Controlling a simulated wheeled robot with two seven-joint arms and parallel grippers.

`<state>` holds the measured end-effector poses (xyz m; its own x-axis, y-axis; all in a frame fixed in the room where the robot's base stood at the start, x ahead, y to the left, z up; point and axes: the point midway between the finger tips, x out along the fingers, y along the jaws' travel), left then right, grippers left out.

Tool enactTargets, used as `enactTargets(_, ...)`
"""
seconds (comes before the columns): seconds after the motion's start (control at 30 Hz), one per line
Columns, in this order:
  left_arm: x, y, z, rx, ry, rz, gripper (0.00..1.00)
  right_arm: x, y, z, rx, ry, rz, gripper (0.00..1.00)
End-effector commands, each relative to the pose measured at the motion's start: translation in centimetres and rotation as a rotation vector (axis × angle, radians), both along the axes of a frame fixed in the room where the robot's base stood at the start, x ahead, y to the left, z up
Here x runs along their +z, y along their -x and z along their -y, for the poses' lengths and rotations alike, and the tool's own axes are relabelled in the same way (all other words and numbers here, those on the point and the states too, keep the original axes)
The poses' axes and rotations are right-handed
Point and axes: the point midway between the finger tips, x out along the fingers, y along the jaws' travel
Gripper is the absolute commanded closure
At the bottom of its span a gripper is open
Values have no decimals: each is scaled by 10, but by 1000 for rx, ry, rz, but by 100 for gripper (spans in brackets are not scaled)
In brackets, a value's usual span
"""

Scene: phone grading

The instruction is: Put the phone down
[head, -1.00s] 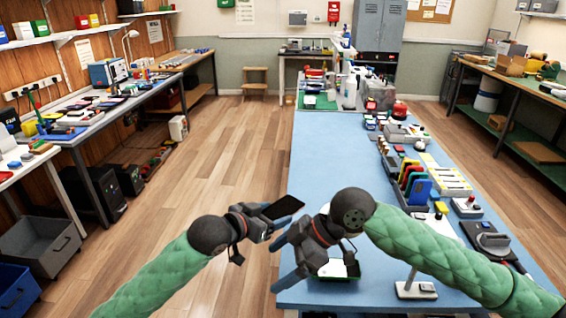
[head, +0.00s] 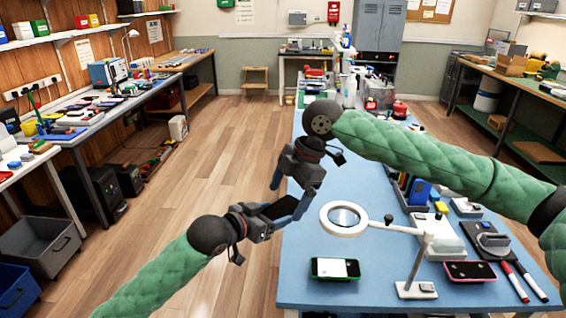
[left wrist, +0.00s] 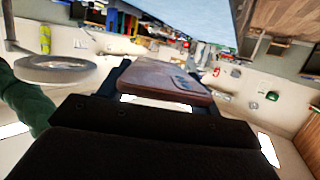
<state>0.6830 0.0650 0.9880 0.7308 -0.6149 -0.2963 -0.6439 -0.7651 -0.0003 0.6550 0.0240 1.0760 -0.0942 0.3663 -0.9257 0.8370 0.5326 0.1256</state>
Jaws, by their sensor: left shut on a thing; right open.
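A dark, flat phone (head: 279,209) is held in my left gripper (head: 286,212), off the left edge of the blue table (head: 300,250). In the left wrist view the phone (left wrist: 165,79) looks brownish and lies between the two fingers. My right gripper (head: 290,190) is open, just above and beside the phone in the head view. I cannot tell whether it touches the phone. Part of the phone is hidden by the grippers.
A green-edged phone (head: 335,268) lies on the near table, with a pink-edged phone (head: 470,271) to its right. A magnifier (head: 345,219) on a stand (head: 416,289) rises between them. Red and black markers (head: 516,282) lie at the right. Bare table surrounds the green-edged phone.

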Motion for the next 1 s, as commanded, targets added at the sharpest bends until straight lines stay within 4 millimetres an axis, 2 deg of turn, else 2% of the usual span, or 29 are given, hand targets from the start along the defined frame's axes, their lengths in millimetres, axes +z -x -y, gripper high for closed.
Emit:
enactTargets(0.1, 1, 0, 0, 0, 1, 1, 64, 13, -20, -7, 87, 102, 56, 11)
enactTargets(0.3, 0, 0, 0, 0, 1, 1, 64, 32, -47, -13, 210, 254, 120, 11)
enactTargets(0.57, 0, 0, 0, 0, 1, 1, 64, 45, -62, -15, 284, 352, 149, 11)
enactTargets(0.77, 0, 0, 0, 0, 1, 1, 64, 33, -63, -15, 290, 360, 150, 11)
enactTargets(1.0, 0, 0, 0, 0, 1, 1, 64, -3, -63, -14, 289, 360, 150, 11)
